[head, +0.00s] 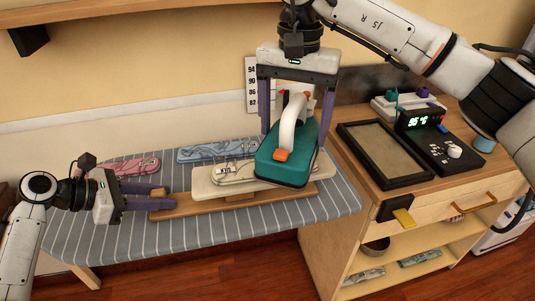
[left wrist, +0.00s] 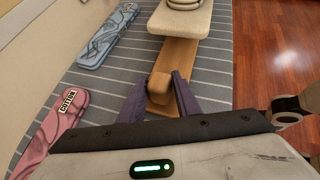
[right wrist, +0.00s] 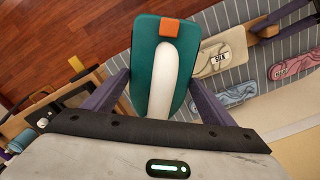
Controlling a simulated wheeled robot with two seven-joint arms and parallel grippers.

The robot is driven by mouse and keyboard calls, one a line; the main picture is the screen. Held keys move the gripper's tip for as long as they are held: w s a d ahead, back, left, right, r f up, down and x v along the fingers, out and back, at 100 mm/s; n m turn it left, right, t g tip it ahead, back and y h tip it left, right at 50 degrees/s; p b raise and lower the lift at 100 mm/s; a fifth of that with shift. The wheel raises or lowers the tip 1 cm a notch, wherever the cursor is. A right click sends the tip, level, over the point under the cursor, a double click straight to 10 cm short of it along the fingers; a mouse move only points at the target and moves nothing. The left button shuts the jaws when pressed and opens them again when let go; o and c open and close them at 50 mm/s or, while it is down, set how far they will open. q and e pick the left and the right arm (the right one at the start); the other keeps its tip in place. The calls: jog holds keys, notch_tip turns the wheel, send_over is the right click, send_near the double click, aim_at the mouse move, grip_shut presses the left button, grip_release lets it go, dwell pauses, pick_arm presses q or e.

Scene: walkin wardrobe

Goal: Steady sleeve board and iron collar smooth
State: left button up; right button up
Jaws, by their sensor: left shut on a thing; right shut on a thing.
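The sleeve board has a cream padded top (head: 205,180) on a wooden base (head: 185,208) and lies on the striped ironing board (head: 120,235). My left gripper (head: 148,195) is shut on the wooden knob (left wrist: 158,86) at the base's left end. A cream collar (head: 233,171) lies on the padded top; its tag reads SILK in the right wrist view (right wrist: 220,56). My right gripper (head: 295,125) is shut on the teal iron (head: 283,158) by its white handle. The iron is over the right part of the collar and hides it; contact is unclear.
To the right, a wooden cabinet holds a dark-framed tray (head: 385,152) and a control unit with a lit display (head: 440,140). The ironing board's front left is clear.

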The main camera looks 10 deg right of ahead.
aim_at(315, 123)
jog(key=w+d, duration=0.1)
jog(key=d+r+m, duration=0.1)
jog(key=d, duration=0.1)
jog(key=w+d+r+m, duration=0.1)
jog(key=d, duration=0.1)
jog(key=shift+w, duration=0.3)
jog(key=shift+w+d+f, duration=0.1)
jog(key=shift+w+d, duration=0.05)
jog(key=shift+d, duration=0.25)
jog(key=shift+f, duration=3.65)
jog(key=shift+a+f, duration=0.2)
jog(key=shift+f, duration=0.1)
jog(key=shift+c, duration=0.5)
jog(key=shift+w+a, duration=0.2)
jog(key=shift+a, duration=7.15)
jog(key=shift+s+d+f, duration=0.1)
jog(key=shift+s+d, duration=0.05)
jog(key=shift+d, duration=3.7)
jog(key=shift+s+d, duration=0.1)
jog(key=shift+d, duration=3.7)
jog(key=shift+w+a, duration=0.15)
jog(key=shift+a, duration=3.75)
jog(key=shift+w+a, duration=0.1)
jog(key=shift+a, duration=3.75)
notch_tip(315, 123, up, 8)
jog(key=shift+d+r, duration=0.15)
jog(key=shift+r, duration=0.1)
